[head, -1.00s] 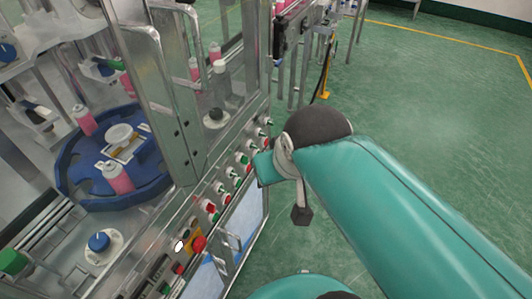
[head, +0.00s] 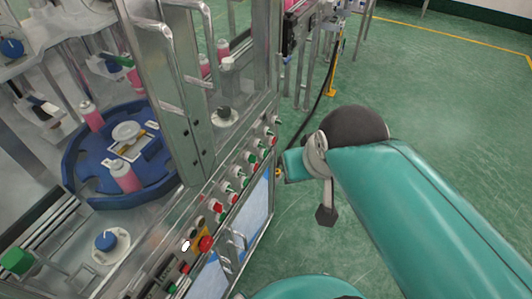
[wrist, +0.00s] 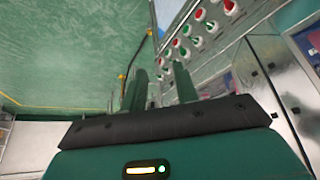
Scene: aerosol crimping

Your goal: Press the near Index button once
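A control panel (head: 262,172) runs along the machine's front edge with a row of red and green buttons. Labels are too small to read, so I cannot tell which is the near Index button. In the wrist view the buttons (wrist: 196,27) sit at the upper right, beyond my fingers. My gripper (wrist: 160,88) shows two separate fingers with an empty gap between them. It appears apart from the panel. In the head view my arm is to the right of the panel.
A red mushroom button (head: 205,243) on yellow sits at the panel's lower end. Metal handles (head: 230,247) stick out below the panel. A blue turntable (head: 90,182) carries pink cans (head: 124,177) behind it. Green floor (head: 440,110) is clear at right.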

